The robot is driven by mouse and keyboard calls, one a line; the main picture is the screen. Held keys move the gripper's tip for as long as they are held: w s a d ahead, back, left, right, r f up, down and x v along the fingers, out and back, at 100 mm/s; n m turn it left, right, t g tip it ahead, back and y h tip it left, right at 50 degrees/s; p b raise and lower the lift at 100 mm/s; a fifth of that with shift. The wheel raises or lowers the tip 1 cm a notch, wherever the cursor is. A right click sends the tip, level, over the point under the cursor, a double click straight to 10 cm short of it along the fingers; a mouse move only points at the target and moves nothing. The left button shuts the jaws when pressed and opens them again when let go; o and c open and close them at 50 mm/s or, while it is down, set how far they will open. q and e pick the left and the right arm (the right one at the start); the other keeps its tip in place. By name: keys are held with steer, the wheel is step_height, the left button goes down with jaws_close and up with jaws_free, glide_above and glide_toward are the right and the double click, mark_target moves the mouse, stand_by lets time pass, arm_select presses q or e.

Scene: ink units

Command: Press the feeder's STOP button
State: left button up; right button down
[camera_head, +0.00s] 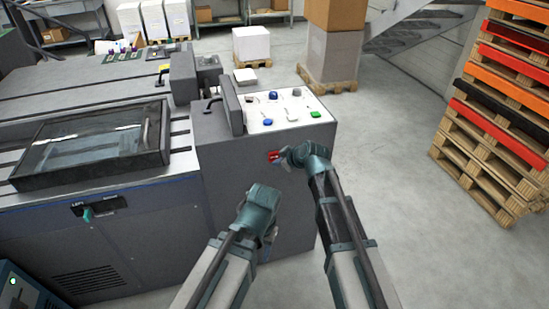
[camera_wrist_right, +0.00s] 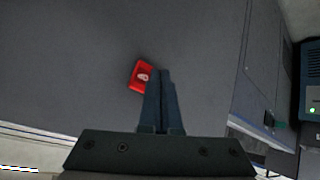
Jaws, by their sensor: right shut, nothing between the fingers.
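The red STOP button (camera_head: 273,156) is on the grey side face of the feeder (camera_head: 240,165). In the right wrist view the red button (camera_wrist_right: 136,82) shows a pale mark and lies just left of the fingertips. My right gripper (camera_head: 284,156) is shut and empty, with its tips close to the button; I cannot tell whether they touch it. Its two fingers lie together in the right wrist view (camera_wrist_right: 160,75). My left gripper (camera_head: 270,232) is lower, in front of the same face; its fingers are mostly hidden.
The feeder's top panel (camera_head: 275,112) carries blue, green and white controls. A glass-lidded machine section (camera_head: 95,145) is at the left. Stacked pallets (camera_head: 495,120) stand at the right, and boxes on pallets (camera_head: 333,50) at the back. The floor right of the feeder is clear.

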steer(key=shift+w+a, duration=0.1)
steer(key=shift+w, duration=0.25)
steer(key=shift+w+a, duration=0.15)
steer(key=shift+w, duration=0.3)
stand_by(0.6)
steer(key=shift+s, duration=0.1)
steer(key=shift+s+d, duration=0.25)
steer(key=shift+s, duration=0.5)
steer(key=s, duration=0.1)
steer(key=s+d, duration=0.1)
steer(key=s, duration=0.2)
steer(key=shift+s+d, duration=0.3)
steer(key=shift+s, duration=0.1)
stand_by(0.8)
